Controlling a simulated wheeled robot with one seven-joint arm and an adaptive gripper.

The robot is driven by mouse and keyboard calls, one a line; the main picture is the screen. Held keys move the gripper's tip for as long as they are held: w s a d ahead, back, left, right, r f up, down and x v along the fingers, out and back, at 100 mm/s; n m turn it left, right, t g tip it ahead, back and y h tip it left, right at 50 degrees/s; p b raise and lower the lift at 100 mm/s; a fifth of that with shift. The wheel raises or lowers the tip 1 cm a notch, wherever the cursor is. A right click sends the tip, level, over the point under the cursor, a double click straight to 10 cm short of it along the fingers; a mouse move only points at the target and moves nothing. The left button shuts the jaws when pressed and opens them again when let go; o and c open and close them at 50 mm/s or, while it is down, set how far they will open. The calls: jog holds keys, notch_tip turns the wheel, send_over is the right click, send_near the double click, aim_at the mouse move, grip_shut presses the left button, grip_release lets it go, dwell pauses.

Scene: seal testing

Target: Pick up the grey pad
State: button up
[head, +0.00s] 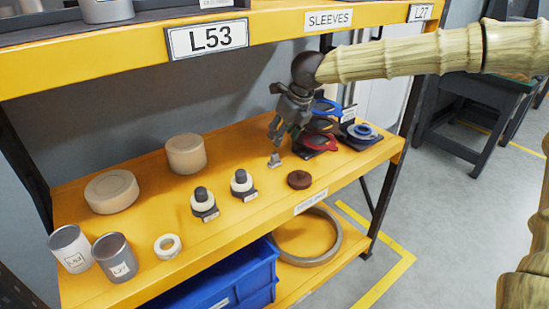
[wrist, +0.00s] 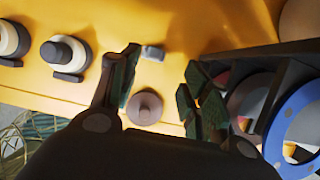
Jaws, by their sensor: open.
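The grey pad (head: 274,160) is a small light-grey block on the yellow shelf, behind the brown disc. In the wrist view the grey pad (wrist: 153,53) lies a little beyond the fingertips, between their lines. My gripper (head: 276,130) hangs above the shelf, just over the pad, with its fingers pointing down. In the wrist view my gripper (wrist: 162,80) is open, with nothing between its fingers and a gap showing to the shelf. Whether a fingertip is close to touching the pad is hard to tell.
A round brown disc (head: 299,180) lies in front of the pad. Two white-ringed dark plugs (head: 203,200) (head: 242,182) stand to its left. A rack with red and blue rings (head: 321,142) stands close on the right of my gripper. The upper shelf (head: 130,58) is overhead.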

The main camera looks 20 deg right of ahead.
aim_at(275, 153)
jog(key=x, duration=0.5)
jog(key=shift+w+r, duration=0.15)
jog(key=shift+f, duration=0.2)
jog(key=x, duration=0.2)
jog(key=b+x, duration=0.1)
jog(key=x, duration=0.1)
jog(key=shift+s+a+f, duration=0.1)
jog(key=shift+s+a, duration=0.2)
jog(key=shift+s, duration=0.1)
jog(key=shift+w+f, duration=0.2)
jog(key=shift+f, duration=0.2)
jog(key=c, duration=0.8)
jog(key=shift+r, duration=0.1)
jog(key=shift+r, duration=0.55)
notch_tip(275, 153, up, 2)
jog(key=shift+s+a+r, duration=0.1)
jog(key=shift+s+r, duration=0.1)
jog(key=shift+r, duration=0.05)
jog(key=s+a, duration=0.1)
jog(key=s, duration=0.4)
jog(key=s+a, duration=0.1)
jog(key=s, duration=0.4)
jog(key=s+a+r, duration=0.1)
jog(key=s, duration=0.4)
jog(key=shift+s+r+p, duration=0.15)
jog(key=shift+s+p, duration=0.05)
jog(key=shift+p, duration=0.15)
